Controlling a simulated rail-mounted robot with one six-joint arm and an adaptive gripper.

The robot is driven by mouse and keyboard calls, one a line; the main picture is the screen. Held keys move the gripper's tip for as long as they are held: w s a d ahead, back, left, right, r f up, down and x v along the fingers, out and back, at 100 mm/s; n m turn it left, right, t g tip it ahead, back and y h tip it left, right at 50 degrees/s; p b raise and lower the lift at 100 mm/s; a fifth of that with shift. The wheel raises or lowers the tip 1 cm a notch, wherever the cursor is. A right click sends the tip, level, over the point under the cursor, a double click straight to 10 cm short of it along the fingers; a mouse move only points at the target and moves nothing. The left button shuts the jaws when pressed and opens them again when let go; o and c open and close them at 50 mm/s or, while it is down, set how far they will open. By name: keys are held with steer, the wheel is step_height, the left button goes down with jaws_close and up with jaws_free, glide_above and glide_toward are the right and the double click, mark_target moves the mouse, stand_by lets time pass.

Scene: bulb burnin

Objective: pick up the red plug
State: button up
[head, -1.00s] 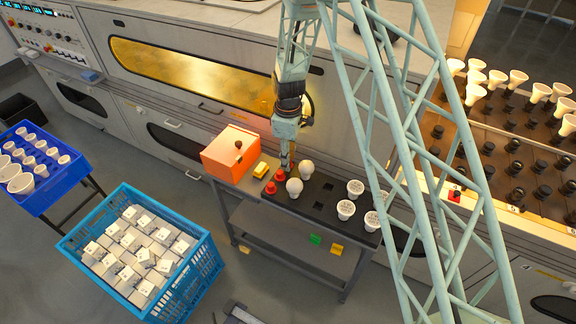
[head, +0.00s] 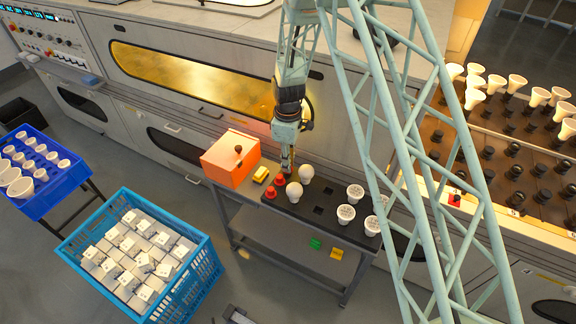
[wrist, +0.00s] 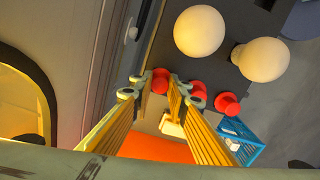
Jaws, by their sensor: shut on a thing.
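My gripper (wrist: 158,90) points down over the left end of the dark tray; it also shows in the head view (head: 287,170). Its two yellow fingers are shut on a red plug (wrist: 160,80), which sits between the fingertips. In the head view, red (head: 280,180) shows beside the fingertips. Another red plug (wrist: 228,104) stands to the right of the fingers in the wrist view, and a further red piece (wrist: 197,90) is partly hidden behind the right finger. I cannot tell whether the held plug is clear of the tray.
Two round white bulbs (wrist: 200,31) (wrist: 262,59) stand close by. The dark tray (head: 322,200) also holds reflector bulbs (head: 355,193). An orange box (head: 231,160) and a yellow item (head: 261,174) are to the left. A blue crate (head: 205,270) of white cartons is on the floor.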

step_height(320, 180, up, 10)
steer(key=p, duration=0.1)
stand_by(0.6)
stand_by(0.6)
steer(key=w+d+r+m+p, duration=0.1)
steer(key=d+r+m+p, duration=0.15)
steer(key=r, duration=0.95)
steer(key=w+d+r+m+p, duration=0.1)
steer(key=d+r+p, duration=0.25)
steer(key=r, duration=0.85)
steer(key=w+d+r+m+p, duration=0.2)
steer(key=d+r+p, duration=0.15)
steer(key=r, duration=0.95)
steer(key=s+d+r+m+b, duration=0.2)
steer(key=d+r+m+b, duration=0.1)
steer(key=d, duration=0.6)
steer(key=s+d+r+m+b, duration=0.2)
steer(key=d+m+b, duration=0.4)
steer(key=d, duration=0.4)
steer(key=shift+d+r, duration=0.3)
steer(key=shift+r, duration=0.4)
